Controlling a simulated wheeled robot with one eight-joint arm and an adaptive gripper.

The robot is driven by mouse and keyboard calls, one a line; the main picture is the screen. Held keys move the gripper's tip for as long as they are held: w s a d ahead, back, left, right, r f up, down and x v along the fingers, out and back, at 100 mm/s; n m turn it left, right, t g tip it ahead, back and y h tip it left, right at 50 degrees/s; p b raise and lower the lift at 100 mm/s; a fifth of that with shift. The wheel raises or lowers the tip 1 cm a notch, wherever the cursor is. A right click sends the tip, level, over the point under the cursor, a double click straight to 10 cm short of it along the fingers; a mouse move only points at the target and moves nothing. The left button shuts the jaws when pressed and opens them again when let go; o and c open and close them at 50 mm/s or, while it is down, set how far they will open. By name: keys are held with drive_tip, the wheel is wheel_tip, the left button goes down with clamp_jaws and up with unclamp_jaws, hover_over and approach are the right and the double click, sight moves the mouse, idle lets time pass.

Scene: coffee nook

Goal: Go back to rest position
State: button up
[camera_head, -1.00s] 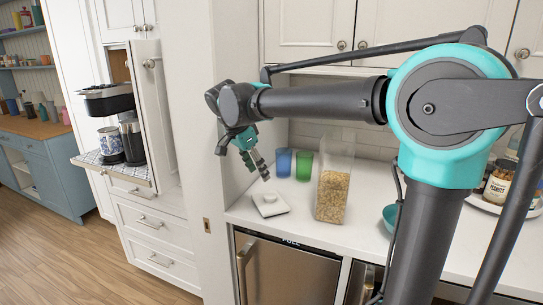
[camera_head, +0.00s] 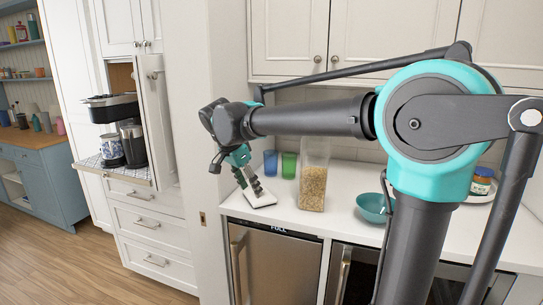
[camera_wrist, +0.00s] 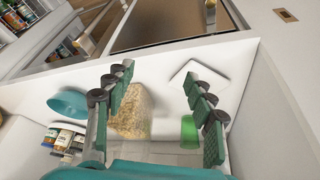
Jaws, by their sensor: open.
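My gripper (camera_head: 250,187) hangs above the left end of the white counter (camera_head: 341,208), pointing down. In the wrist view its two fingers (camera_wrist: 160,100) are spread apart with nothing held between them. In the head view the gripper overlaps a white square lid (camera_head: 263,199) on the counter, so I cannot tell the gap between them there. The lid also shows in the wrist view (camera_wrist: 199,70), past the right finger. A clear container of grain (camera_head: 313,185) stands upright to the right of my gripper.
A blue cup (camera_head: 270,163) and a green cup (camera_head: 289,165) stand behind the lid. A teal bowl (camera_head: 372,208) and a jar (camera_head: 481,181) are to the right. A white cabinet wall (camera_head: 198,120) stands close left. A coffee machine (camera_head: 110,108) is further left. Wooden floor shows at lower left.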

drive_tip(key=s+d+f+n+y, duration=0.2)
drive_tip(key=s+d+f+n, duration=0.2)
drive_tip(key=d+f, duration=0.95)
drive_tip(key=s+d+f+n+t+y, duration=0.1)
drive_tip(key=s+d+f+n, duration=0.4)
drive_tip(key=s+d+f, duration=0.6)
drive_tip(key=shift+s+d+n, duration=0.3)
drive_tip(key=shift+s+d, duration=0.3)
drive_tip(key=shift+s, duration=0.15)
